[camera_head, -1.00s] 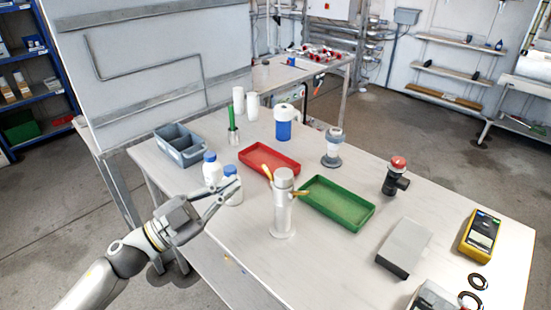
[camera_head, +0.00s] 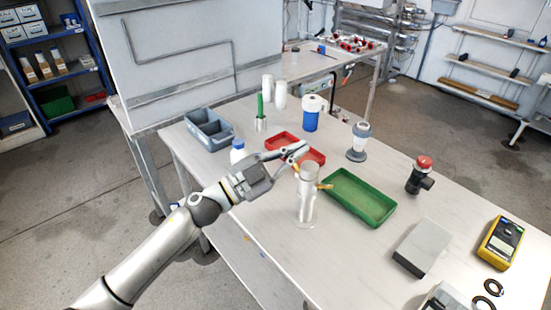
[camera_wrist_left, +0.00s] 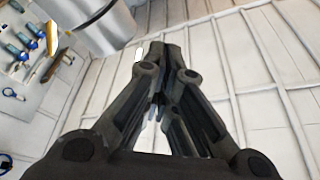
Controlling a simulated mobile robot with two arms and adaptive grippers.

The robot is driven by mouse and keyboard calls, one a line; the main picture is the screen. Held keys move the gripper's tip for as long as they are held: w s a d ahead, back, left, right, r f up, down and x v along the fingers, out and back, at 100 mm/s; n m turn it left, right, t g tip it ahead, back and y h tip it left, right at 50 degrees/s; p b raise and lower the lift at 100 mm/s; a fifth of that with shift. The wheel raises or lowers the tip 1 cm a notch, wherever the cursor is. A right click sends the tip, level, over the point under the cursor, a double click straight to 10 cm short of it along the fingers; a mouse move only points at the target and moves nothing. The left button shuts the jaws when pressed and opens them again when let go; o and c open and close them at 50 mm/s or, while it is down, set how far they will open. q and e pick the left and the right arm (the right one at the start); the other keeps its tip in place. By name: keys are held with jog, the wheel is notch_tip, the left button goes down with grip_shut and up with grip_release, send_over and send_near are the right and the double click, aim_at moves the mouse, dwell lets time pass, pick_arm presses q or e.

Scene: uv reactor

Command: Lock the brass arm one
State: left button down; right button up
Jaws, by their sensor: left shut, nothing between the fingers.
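A steel cylinder (camera_head: 309,190) stands upright on the table, with one short brass arm (camera_head: 296,168) at its upper left and another brass arm (camera_head: 325,186) at its right. My left gripper (camera_head: 303,147) is shut and empty, just above and behind the cylinder's top in the head view, near the left brass arm. No clear contact shows. In the left wrist view the fingertips (camera_wrist_left: 166,48) are together. My right gripper is not in view.
A red tray (camera_head: 284,140) lies behind the gripper and a green tray (camera_head: 362,198) right of the cylinder. A white bottle with a blue cap (camera_head: 237,152) stands close to my left wrist. A grey box (camera_head: 422,246) is at the right. The table in front of the cylinder is clear.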

pick_arm(q)
jog(key=a+f, duration=0.1)
jog(key=w+a+f, duration=0.1)
jog(key=f, duration=0.1)
jog(key=shift+w+f, duration=0.2)
